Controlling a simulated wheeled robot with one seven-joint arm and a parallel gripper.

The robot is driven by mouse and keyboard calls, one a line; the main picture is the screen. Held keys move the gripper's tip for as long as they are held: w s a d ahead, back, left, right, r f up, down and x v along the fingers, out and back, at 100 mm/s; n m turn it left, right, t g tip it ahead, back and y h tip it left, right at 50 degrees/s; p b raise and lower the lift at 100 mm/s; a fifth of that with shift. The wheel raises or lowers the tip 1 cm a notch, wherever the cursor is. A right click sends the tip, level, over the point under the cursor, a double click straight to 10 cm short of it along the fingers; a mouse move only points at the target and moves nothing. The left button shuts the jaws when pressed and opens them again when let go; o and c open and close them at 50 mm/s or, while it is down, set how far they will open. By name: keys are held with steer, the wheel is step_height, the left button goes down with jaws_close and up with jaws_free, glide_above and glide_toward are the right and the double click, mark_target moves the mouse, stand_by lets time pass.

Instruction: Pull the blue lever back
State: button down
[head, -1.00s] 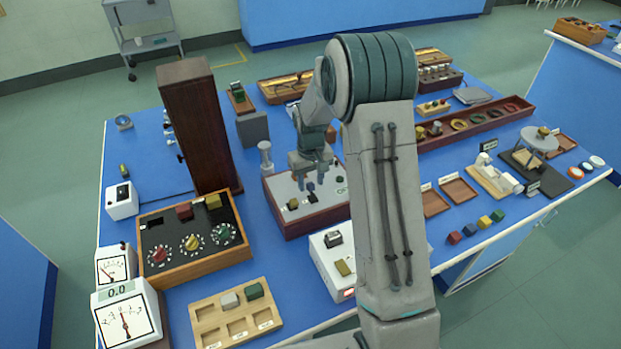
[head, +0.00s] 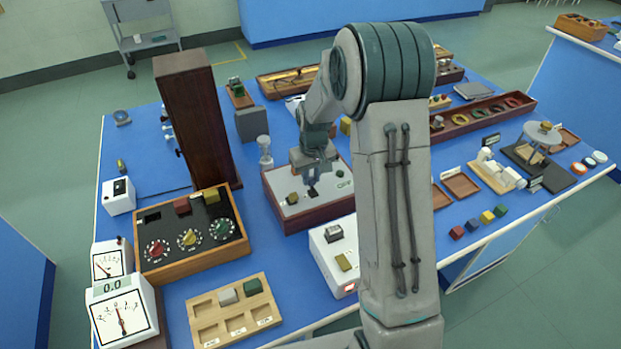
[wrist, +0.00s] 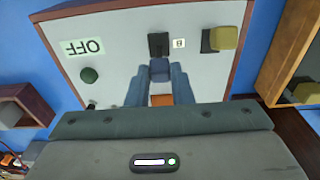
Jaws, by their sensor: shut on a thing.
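The blue lever (wrist: 159,71) has a dark blue knob and stands by a black slot on a pale panel. The panel tops a dark red-brown box (head: 309,217). My gripper (wrist: 161,78) is shut on the blue knob, one finger on each side. In the head view my gripper (head: 313,184) is down over the panel, and its fingers mostly hide the knob. An olive-yellow lever knob (wrist: 224,37) sits beside another dark slot. A "B" label (wrist: 179,43) lies between the two slots. An orange patch (wrist: 161,99) shows between my fingers.
A green knob (wrist: 89,75) and an "OFF" label (wrist: 86,47) are on the same panel. A white box (head: 326,255) stands close in front. A tall dark wooden cabinet (head: 195,125) and a wooden dial box (head: 190,265) stand to the left.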

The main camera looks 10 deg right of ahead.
mark_target(313, 189)
steer(key=shift+s+d+f+t+b, duration=0.15)
steer(key=shift+s+t+b, duration=0.4)
steer(key=shift+b, duration=1)
steer(key=shift+s+f+t+b, duration=0.15)
steer(key=shift+t+b, duration=0.6)
steer(key=shift+b, duration=0.75)
steer(key=s+t+b, duration=0.1)
steer(key=b, duration=0.5)
steer(key=shift+s+d+t+y, duration=0.1)
steer(key=shift+d+t+y, duration=0.05)
steer(key=shift+t+y, duration=0.25)
steer(key=s+t+b, duration=0.1)
steer(key=b, duration=0.6)
steer(key=t+b, duration=0.2)
steer(key=b, duration=0.5)
steer(key=shift+s+d+f+y, duration=0.15)
steer(key=shift+s+f+y, duration=0.15)
steer(key=shift+s+f, duration=0.1)
steer(key=shift+s+r+t+b, duration=0.25)
steer(key=shift+t+b, duration=0.35)
steer(key=shift+b, duration=1.35)
steer(key=c, duration=1.3)
jaws_free()
